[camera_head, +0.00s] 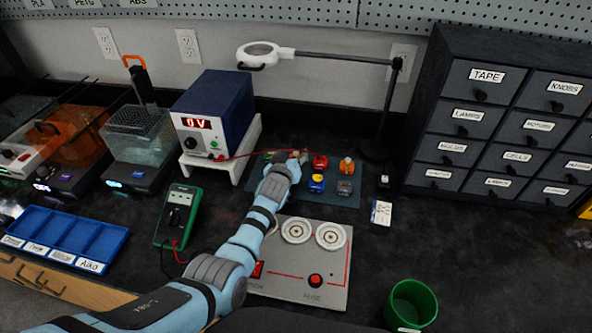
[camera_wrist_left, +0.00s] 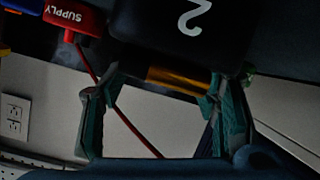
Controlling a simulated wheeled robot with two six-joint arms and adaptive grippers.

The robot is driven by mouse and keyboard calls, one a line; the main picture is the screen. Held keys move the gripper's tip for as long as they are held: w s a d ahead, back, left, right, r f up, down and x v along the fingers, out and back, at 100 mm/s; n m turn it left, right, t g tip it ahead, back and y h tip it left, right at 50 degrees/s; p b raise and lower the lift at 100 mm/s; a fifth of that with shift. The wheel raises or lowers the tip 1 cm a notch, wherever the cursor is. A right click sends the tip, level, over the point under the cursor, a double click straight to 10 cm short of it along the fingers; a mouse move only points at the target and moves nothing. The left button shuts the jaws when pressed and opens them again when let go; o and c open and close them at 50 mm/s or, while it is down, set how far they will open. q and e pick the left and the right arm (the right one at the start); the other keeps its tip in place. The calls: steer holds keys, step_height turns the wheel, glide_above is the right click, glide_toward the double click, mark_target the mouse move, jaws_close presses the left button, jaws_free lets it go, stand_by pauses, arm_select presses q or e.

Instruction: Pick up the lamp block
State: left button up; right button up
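My left gripper (camera_head: 285,158) is over the back left part of the dark mat (camera_head: 300,200), partly hidden by its own arm. A dark block marked "2" (camera_wrist_left: 190,30) and an amber strip (camera_wrist_left: 178,79) lie just beyond the fingertips. On the mat are a red block (camera_head: 319,162), an orange block (camera_head: 346,166), a blue-yellow block (camera_head: 317,184) and a grey block (camera_head: 344,188). I cannot tell which is the lamp block. My right gripper is not in view.
The power supply (camera_head: 213,115) stands on a white riser (camera_head: 246,163) left of the mat. A red "SUPPLY" block (camera_wrist_left: 70,14) with a red wire shows in the left wrist view. A grey panel (camera_head: 300,270) lies in front. The magnifier arm (camera_head: 340,57) stands behind.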

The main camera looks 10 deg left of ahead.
arm_select(q)
steer(key=shift+r, duration=0.1)
jaws_close()
stand_by(0.3)
